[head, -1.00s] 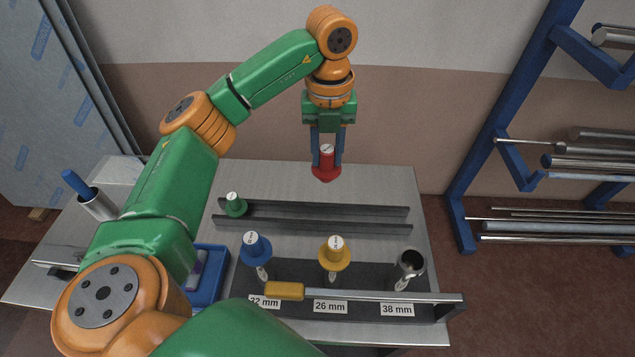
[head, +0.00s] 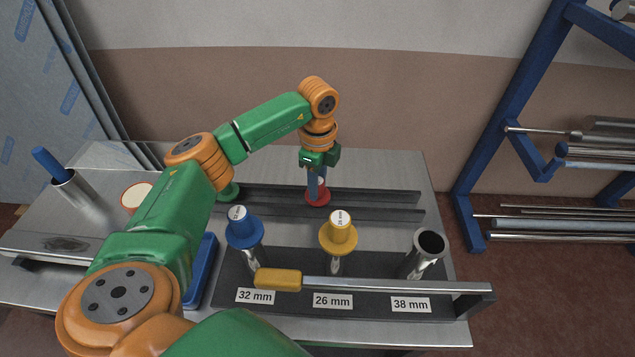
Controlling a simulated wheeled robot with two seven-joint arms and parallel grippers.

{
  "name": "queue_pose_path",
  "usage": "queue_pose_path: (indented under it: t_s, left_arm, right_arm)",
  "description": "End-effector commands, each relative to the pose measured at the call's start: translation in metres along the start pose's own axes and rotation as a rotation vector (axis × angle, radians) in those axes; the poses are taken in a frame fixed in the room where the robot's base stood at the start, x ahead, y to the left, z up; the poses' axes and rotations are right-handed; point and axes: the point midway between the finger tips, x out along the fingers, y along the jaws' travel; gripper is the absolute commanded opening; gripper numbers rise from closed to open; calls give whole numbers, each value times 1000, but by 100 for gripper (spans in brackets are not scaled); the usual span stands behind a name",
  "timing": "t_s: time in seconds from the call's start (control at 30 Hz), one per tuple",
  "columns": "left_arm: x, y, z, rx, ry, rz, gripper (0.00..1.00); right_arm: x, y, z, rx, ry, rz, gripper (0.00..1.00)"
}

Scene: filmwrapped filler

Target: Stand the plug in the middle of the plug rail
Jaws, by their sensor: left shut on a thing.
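The red plug (head: 318,198) is upright at the middle of the plug rail (head: 385,212), its flange down between the two dark bars. I cannot tell whether it rests on the rail's floor. My left gripper (head: 317,190) points down and is shut on the red plug, hiding most of its top. The plug rail runs left to right across the bench. A green plug (head: 230,192) is at the rail's left end, partly hidden behind my left arm. My right gripper is not in view.
In front of the rail, a blue plug (head: 240,230) and a yellow plug (head: 340,235) sit in tubes above the 32 mm and 26 mm labels. The 38 mm tube (head: 428,245) is open. A bar with a yellow grip (head: 278,279) runs before them. The rail's right part is clear.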

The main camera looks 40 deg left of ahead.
Motion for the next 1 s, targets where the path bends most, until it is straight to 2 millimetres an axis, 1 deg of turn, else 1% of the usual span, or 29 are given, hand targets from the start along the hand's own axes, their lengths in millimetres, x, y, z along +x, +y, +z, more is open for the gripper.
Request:
queue_pose_path:
  t_s: [0.13, 0.27, 0.3, 0.4, 0.67, 0.77, 0.87, 1.0]
  left_arm:
    - [0, 0, 0, 1, 0, 0, 0]
    - [4, 0, 0, 1, 0, 1, 0]
    - [4, 0, 0, 1, 0, 1, 41]
    - [3, 0, 0, 1, 0, 1, 65]
    - [3, 0, 0, 2, 0, 0, 65]
    - [-4, 0, 0, 2, 1, -1, 65]
    - [-20, -1, 0, 2, 1, -4, 65]
    - [-58, -1, -1, 2, 2, -6, 65]
  right_arm:
    - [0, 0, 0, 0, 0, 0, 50]
    - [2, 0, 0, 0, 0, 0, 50]
    - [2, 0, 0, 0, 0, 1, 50]
    - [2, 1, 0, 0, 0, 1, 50]
    - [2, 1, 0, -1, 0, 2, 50]
    - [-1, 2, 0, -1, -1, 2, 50]
    - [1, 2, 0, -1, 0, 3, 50]
    - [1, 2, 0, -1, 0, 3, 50]
